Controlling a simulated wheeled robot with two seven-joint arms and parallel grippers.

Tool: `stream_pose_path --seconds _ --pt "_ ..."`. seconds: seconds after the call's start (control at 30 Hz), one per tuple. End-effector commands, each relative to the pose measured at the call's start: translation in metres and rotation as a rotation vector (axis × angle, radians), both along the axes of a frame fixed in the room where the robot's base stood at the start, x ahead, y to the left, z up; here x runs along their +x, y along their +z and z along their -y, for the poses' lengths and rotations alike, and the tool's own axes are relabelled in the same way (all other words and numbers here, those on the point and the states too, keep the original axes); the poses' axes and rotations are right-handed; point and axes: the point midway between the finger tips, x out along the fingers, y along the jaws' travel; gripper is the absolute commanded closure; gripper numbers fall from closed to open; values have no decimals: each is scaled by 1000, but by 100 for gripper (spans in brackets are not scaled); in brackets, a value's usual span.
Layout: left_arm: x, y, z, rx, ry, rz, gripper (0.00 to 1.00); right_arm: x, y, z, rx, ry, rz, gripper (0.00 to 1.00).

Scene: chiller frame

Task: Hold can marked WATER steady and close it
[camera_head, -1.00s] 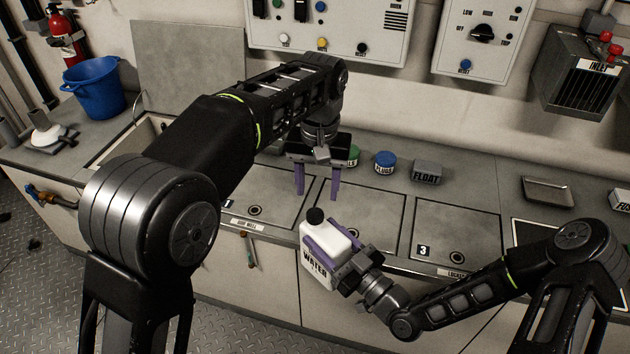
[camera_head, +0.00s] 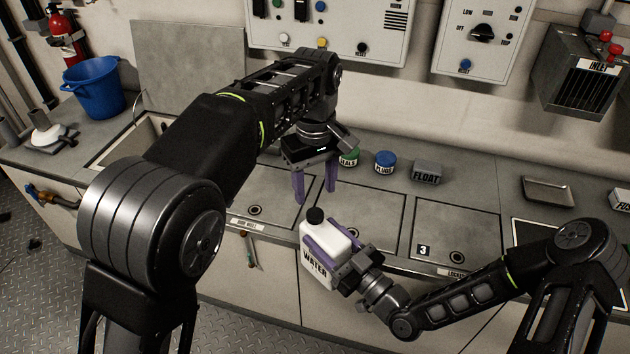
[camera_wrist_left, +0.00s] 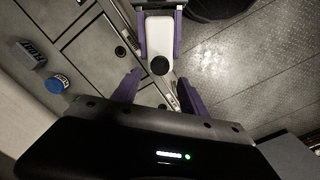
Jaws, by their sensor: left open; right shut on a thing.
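The white can marked WATER (camera_head: 318,270) is held upright, slightly tilted in the picture, in front of the counter. Its black cap (camera_head: 315,215) sits on its neck; whether it is tight I cannot tell. My right gripper (camera_head: 328,237) is shut on the can body with its purple fingers. My left gripper (camera_head: 314,197) is open and empty, above and behind the can, fingers pointing down. In the left wrist view the cap (camera_wrist_left: 160,66) lies between and slightly beyond the left fingertips (camera_wrist_left: 158,80), not visibly touched. The can's white top (camera_wrist_left: 159,38) shows there too.
On the counter stand a green-lidded tin (camera_head: 349,158), a blue tin (camera_head: 385,162), a grey FLOAT block (camera_head: 427,173) and a metal tray (camera_head: 549,190). A blue bucket (camera_head: 94,90) stands at left. Hatches with finger holes lie behind the can.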

Motion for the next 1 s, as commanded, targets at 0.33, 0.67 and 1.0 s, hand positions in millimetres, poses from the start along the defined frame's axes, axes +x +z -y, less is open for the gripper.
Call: stream_pose_path --seconds 0.33,0.67,1.0 --pt "-1 -49 0 2 0 -3 49 0 0 0 1 0 1 100" --pt "-1 -70 0 1 -1 0 49 0 0 0 1 0 1 100" --pt "0 -70 0 1 -1 0 61 0 0 0 1 0 1 100"
